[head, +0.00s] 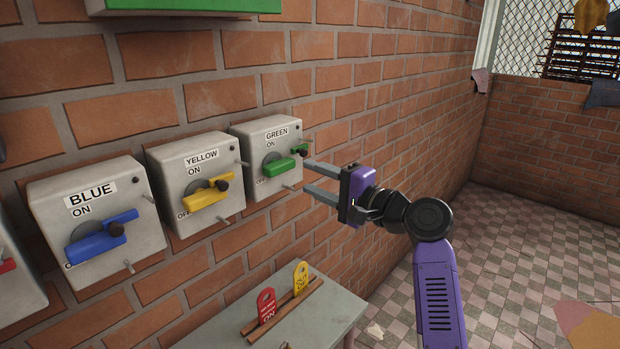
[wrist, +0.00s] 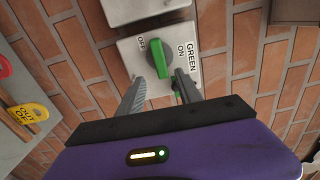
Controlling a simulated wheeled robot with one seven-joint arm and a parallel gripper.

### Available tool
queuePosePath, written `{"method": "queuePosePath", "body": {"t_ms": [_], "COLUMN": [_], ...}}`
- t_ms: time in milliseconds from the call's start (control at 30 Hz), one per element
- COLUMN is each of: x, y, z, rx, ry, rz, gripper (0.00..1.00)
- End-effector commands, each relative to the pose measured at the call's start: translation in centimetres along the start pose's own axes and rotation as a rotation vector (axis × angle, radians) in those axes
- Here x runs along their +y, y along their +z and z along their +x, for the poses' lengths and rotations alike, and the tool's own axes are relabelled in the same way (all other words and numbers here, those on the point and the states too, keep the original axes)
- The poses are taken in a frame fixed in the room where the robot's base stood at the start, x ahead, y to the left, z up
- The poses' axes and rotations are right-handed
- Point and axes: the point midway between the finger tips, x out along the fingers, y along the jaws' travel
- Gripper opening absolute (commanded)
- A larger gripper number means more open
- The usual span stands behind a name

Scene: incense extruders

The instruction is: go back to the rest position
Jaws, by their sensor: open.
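My gripper (head: 313,180) is open and points at the green switch box at the right end of the row. Its two fingers are apart. In the wrist view the gripper (wrist: 160,88) has the green lever (wrist: 160,79) between or just beyond its fingertips; I cannot tell whether they touch it. In the head view the green lever (head: 285,165) is tilted slightly, its right end up. The green box (head: 252,141) is labelled GREEN, with ON at the top and OFF at the lower left. My purple arm reaches in from the lower right.
The yellow box (head: 174,160) and blue box (head: 55,205) hang to the left on the brick wall. Below, a grey table (head: 335,305) holds a red tag (head: 267,306) and a yellow tag (head: 301,278) in a wooden rack. Open tiled floor (head: 520,240) lies to the right.

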Motion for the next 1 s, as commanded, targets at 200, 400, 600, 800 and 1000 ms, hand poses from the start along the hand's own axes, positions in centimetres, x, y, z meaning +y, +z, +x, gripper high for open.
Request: {"method": "queuePosePath", "body": {"t_ms": [200, 400, 600, 800, 1000], "x": [0.0, -2.4, -1.5, 3.2, 9.3], "y": [0.0, -2.7, -5.4, -6.0, -4.4], "z": [0.0, -0.6, -4.3, -9.4, -16.4], "rx": [0.001, 0.129, 0.361, 0.526, 0.672], "ry": [0.000, -0.050, -0.050, 0.016, 0.124], "rz": [-0.008, -0.155, -0.406, -0.588, -0.791], "gripper": [0.42, 0.42, 0.42, 0.42, 0.42]}}
